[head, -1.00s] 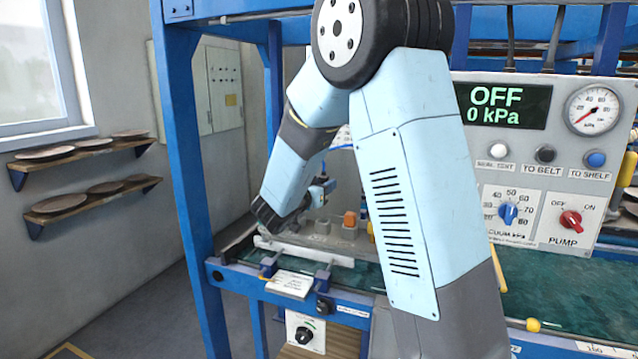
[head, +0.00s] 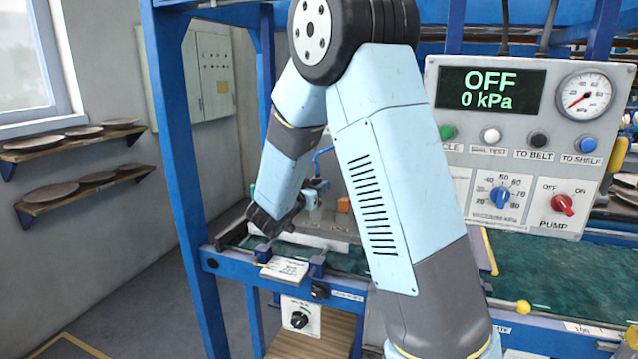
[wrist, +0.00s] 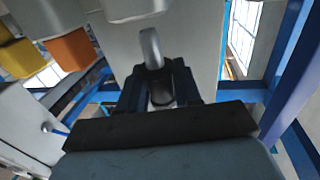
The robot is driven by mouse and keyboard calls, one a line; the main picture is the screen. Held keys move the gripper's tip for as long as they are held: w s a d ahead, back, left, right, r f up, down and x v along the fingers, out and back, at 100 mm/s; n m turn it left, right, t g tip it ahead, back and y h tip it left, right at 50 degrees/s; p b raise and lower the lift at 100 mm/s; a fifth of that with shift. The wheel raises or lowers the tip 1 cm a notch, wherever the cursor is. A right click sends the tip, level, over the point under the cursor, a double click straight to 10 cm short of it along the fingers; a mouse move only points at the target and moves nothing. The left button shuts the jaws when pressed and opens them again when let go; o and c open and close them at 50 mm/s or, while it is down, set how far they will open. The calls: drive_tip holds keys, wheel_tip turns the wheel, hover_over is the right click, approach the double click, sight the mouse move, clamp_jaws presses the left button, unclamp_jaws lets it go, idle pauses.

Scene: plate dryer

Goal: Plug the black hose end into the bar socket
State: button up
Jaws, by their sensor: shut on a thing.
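My gripper (wrist: 160,100) fills the lower middle of the wrist view. Its dark fingers are shut on a dark, rounded piece, the black hose end (wrist: 161,92), with a grey curved part rising above it. In the head view my gripper (head: 264,222) is low at the far left end of the bench, above a pale bar (head: 315,243). The hose end is too small to make out there. I cannot pick out the bar socket in either view, nor tell whether the hose end touches it.
An orange block (head: 344,205) stands right of my gripper, and it also shows in the wrist view (wrist: 72,50). A thin blue hose (head: 320,160) rises behind. A blue frame post (head: 185,190) stands close on the left. The control panel (head: 520,140) reads OFF, 0 kPa.

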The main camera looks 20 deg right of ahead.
drive_tip(key=shift+f, duration=1.35)
drive_tip(key=shift+f, duration=0.6)
idle(0.4)
drive_tip(key=o, duration=1.1)
drive_tip(key=v, duration=1.3)
drive_tip(key=shift+s+a, duration=0.3)
